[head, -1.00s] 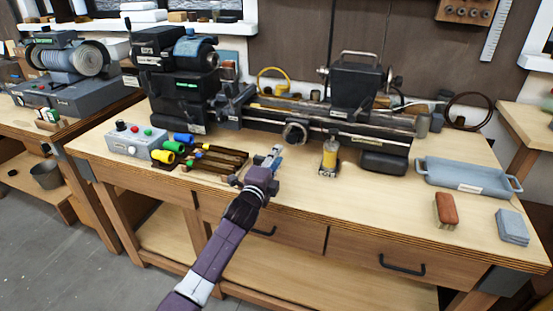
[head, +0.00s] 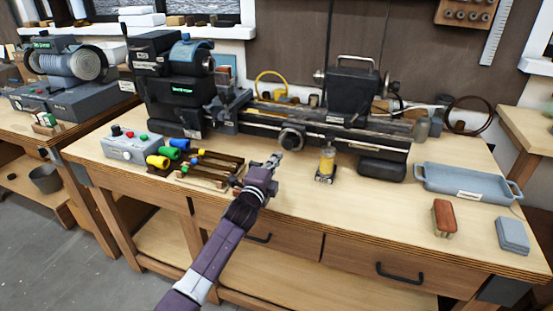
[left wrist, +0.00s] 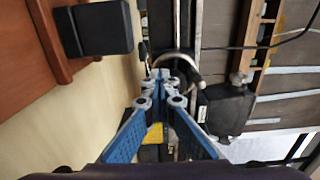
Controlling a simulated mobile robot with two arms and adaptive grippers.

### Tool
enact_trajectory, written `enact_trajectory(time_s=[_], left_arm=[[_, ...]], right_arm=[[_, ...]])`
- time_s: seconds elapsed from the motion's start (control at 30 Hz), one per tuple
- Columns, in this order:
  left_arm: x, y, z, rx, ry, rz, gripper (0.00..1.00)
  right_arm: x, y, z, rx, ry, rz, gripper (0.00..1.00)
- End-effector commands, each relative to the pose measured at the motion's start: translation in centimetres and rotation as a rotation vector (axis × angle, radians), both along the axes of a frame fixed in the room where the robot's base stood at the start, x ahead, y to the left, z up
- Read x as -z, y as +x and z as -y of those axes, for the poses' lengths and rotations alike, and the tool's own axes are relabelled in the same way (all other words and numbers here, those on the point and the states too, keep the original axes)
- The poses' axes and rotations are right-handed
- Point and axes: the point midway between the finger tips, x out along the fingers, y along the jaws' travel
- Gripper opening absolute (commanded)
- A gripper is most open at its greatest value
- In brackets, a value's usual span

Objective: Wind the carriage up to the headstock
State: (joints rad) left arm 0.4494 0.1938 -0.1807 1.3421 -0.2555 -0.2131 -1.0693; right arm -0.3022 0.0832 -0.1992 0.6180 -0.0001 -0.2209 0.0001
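The dark headstock (head: 185,95) with a blue cover stands at the lathe's left end. A dark block with a bail handle (head: 353,92) sits on the bed further right; I cannot tell if it is the carriage or the tailstock. A round handwheel (head: 291,138) is on the lathe's front, between them. My left gripper (head: 275,160) is just in front and lower left of this wheel. In the left wrist view its blue fingers (left wrist: 160,84) converge with tips together, next to a curved grey rim (left wrist: 183,62). Contact with it is unclear, and nothing shows held.
A control box (head: 130,145) and a rack of colored-handled tools (head: 205,168) lie left of my gripper. A yellow oiler (head: 326,163) stands close to its right. A blue-grey tray (head: 466,182), red-brown block (head: 443,217) and grey block (head: 512,235) are at the right.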

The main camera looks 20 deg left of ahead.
Motion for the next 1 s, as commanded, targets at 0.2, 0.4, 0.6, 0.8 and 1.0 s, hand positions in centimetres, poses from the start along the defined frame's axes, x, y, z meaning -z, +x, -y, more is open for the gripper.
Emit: enact_trajectory(time_s=[0.2, 0.4, 0.6, 0.8, 1.0], left_arm=[[0.36, 0.01, -0.44, 0.000, 0.000, -0.001, 0.00], [0.44, 0.02, -0.58, 0.000, 0.000, 0.000, 0.00], [0.37, 0.02, -0.54, 0.000, 0.000, 0.000, 0.00], [0.39, 0.02, -0.55, 0.000, 0.000, 0.000, 0.11], [0.38, 0.02, -0.55, 0.000, 0.000, 0.000, 0.23]], right_arm=[[0.03, 0.66, -0.52, 0.001, 0.007, 0.011, 0.23], [0.04, 0.62, -0.68, 0.001, 0.008, 0.009, 0.23], [-0.15, 0.56, -0.67, 0.001, 0.008, 0.008, 0.23], [-0.10, 0.43, -0.62, 0.001, 0.008, 0.007, 0.23], [-0.09, 0.32, -0.45, 0.001, 0.005, 0.005, 0.23]])
